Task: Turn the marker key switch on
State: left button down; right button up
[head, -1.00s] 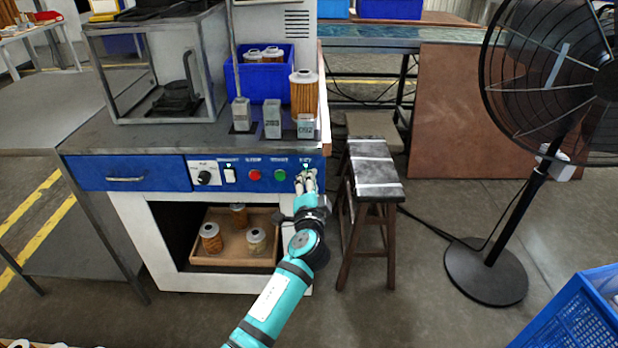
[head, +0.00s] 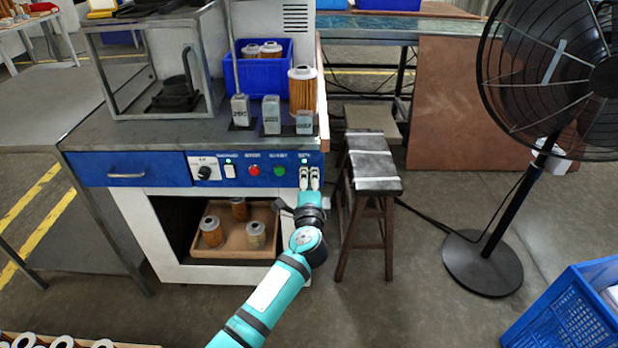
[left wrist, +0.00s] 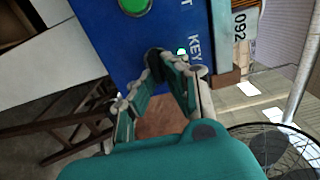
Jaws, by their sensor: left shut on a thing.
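The blue control panel (head: 215,183) runs along the front of the bench, with the key switch at its right end. In the left wrist view, the dark key switch (left wrist: 154,56) shows beside the "KEY" label (left wrist: 195,48), with a small lit green lamp (left wrist: 181,51) near it. My left gripper (head: 309,174) is at the panel, its two fingers pointing at the switch. In the left wrist view, its fingertips (left wrist: 160,68) are closed on the key switch. In the head view the fingers hide the key, so I cannot read its angle. My right gripper is not in view.
Left of the key are a green button (head: 279,170), a red button (head: 254,170), a white rocker switch (head: 230,172) and a black knob (head: 204,173). A tray (head: 205,254) with filter cartridges sits below. A stool (head: 374,165) stands close right of my arm.

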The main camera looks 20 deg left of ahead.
pick_arm(q)
jog(key=c, duration=1.4)
grip_release()
jog(key=shift+s+d, duration=0.1)
jog(key=v, duration=1.1)
jog(key=shift+s+d, duration=0.1)
jog(key=shift+s, duration=0.3)
